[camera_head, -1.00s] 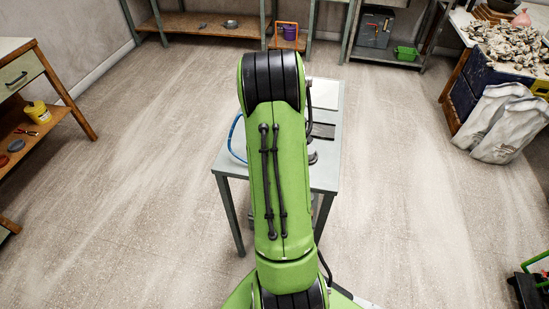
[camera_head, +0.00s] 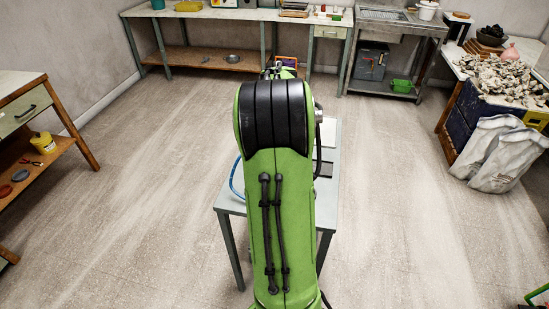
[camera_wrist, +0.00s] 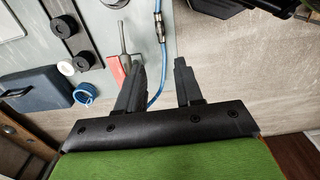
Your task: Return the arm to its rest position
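My green arm (camera_head: 280,200) fills the middle of the head view, over a small grey table (camera_head: 230,201). The arm hides my gripper in that view. Behind the fingers, the grey table top (camera_wrist: 25,48) holds dark round knobs (camera_wrist: 64,26), a blue case (camera_wrist: 38,92) and a red tool with a grey handle (camera_wrist: 117,70). A blue hose (camera_wrist: 159,40) runs beside them.
A long bench (camera_head: 225,14) stands along the back wall. A wooden bench (camera_head: 20,105) is at the left. Pale sacks (camera_head: 505,155) and a table of rubble (camera_head: 505,75) are at the right. The floor (camera_head: 420,220) on both sides of the small table is clear.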

